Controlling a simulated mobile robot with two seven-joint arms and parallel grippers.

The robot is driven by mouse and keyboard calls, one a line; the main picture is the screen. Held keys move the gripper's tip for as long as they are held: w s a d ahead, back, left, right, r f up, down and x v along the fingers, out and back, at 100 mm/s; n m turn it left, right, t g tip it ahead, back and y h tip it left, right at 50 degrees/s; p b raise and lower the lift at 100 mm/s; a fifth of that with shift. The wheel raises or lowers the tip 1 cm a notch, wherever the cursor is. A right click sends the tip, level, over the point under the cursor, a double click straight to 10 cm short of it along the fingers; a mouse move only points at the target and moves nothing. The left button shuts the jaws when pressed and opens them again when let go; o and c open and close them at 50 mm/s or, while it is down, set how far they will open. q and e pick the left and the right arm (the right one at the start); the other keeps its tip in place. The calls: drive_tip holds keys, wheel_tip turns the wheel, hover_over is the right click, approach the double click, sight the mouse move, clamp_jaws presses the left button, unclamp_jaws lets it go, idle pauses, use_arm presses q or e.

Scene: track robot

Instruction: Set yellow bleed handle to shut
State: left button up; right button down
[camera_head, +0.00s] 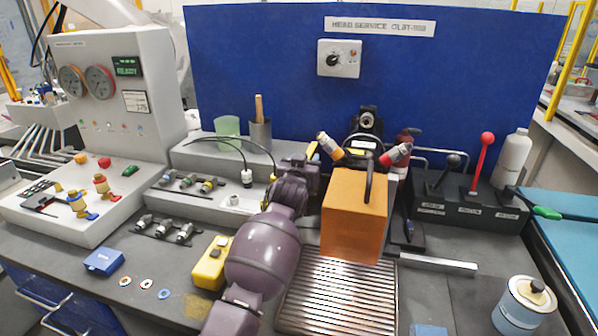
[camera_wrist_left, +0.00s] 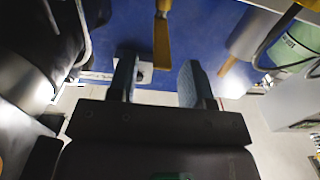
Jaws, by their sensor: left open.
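The yellow bleed handle shows in the left wrist view (camera_wrist_left: 162,40) as a long narrow yellow bar, its end between my two fingers. In the head view only a small yellow piece of it (camera_head: 313,151) shows, left of the orange box, partly hidden by my gripper. My left gripper (camera_wrist_left: 158,80) is open, with one finger on each side of the handle and visible gaps between. In the head view the left gripper (camera_head: 312,168) is at the handle, largely hidden by my purple arm. Contact cannot be told. My right gripper is not in view.
An orange box (camera_head: 352,220) stands close to the right of my gripper. A green cup (camera_head: 227,127) and a grey holder (camera_head: 260,134) stand behind to the left. A black lever block (camera_head: 468,205) is at the right. A metal grate (camera_head: 340,295) lies in front.

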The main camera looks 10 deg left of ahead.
use_arm(q)
drive_tip(key=s+p, duration=0.1)
drive_tip(key=s, duration=0.6)
drive_tip(key=shift+s+a, duration=0.15)
drive_tip(key=shift+s, duration=0.2)
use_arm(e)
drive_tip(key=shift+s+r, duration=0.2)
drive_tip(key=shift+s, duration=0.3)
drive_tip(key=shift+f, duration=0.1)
